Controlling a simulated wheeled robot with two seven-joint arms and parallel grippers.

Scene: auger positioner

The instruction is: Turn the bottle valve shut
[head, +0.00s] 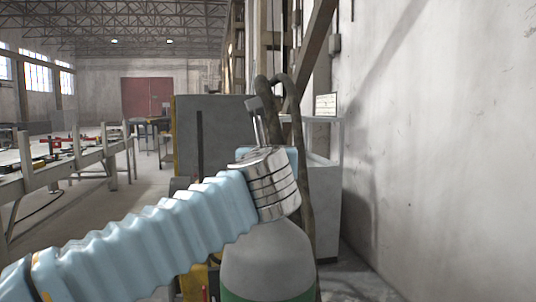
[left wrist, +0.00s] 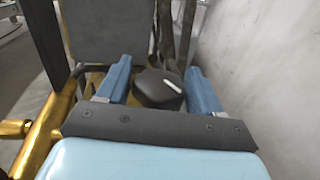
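The gas bottle (head: 268,252) stands upright at the lower middle of the head view, grey with a green band low down. Its top is hidden there behind my left wrist. In the left wrist view the dark valve knob (left wrist: 155,90), with a white mark on it, lies between the two blue fingers of my left gripper (left wrist: 160,68). The fingers are spread, one on each side of the knob. I cannot tell whether either touches it. My left arm comes in from the lower left in the head view. My right gripper is in neither view.
A dark hose (head: 297,130) loops up behind the bottle. A grey cabinet (head: 215,130) stands behind it to the left. A pale wall (head: 430,130) closes off the right. A yellow tube frame (left wrist: 45,130) runs along the left in the left wrist view.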

